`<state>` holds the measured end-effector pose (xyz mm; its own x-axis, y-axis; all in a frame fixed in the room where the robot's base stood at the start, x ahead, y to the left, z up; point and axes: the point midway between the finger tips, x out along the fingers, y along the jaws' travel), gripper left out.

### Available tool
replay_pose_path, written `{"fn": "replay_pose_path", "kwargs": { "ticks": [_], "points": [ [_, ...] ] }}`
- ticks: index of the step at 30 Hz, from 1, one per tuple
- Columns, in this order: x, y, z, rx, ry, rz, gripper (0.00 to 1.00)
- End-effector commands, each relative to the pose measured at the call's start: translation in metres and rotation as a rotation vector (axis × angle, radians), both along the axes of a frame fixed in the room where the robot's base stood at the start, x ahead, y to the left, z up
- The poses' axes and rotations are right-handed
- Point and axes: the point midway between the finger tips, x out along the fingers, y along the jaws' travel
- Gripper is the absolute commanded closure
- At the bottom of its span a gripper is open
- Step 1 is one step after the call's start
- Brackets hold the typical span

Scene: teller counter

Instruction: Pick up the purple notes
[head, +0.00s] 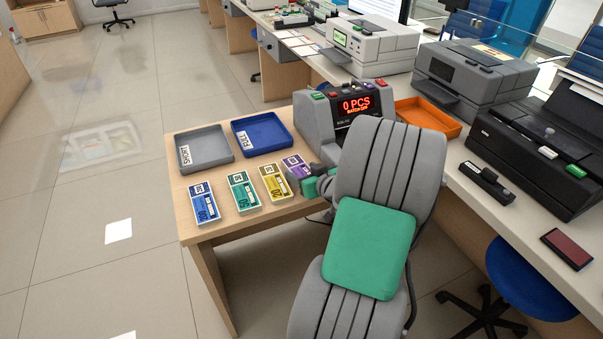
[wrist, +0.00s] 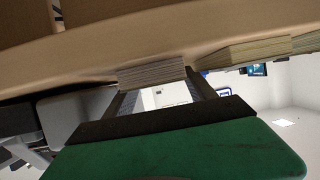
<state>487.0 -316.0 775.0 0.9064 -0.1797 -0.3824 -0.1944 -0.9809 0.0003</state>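The purple notes (head: 295,163) lie on the wooden table, at the right end of a row of note bundles. My gripper (head: 313,178) is low at their near right side and hides part of them. In the wrist view a pale bundle (wrist: 152,75), seen edge-on, lies just ahead of my gripper (wrist: 157,84). The two dark fingers are spread apart, one toward each side of the bundle, with a see-through gap between them. I see no firm grip on it.
Yellow (head: 275,182), green (head: 243,191) and blue (head: 203,203) note bundles lie to the left. A grey tray (head: 222,139) and a blue tray (head: 279,127) stand behind them. The note counter (head: 316,118) stands close behind the purple notes.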

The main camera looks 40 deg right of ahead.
Motion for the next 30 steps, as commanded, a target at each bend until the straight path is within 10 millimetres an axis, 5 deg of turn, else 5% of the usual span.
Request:
{"fn": "replay_pose_path", "kwargs": {
  "ticks": [19,30],
  "points": [
    [0.000,0.000,0.000,0.000,0.000,0.000,0.89],
    [0.000,0.000,0.011,-0.002,-0.002,0.001,0.89]
  ]
}}
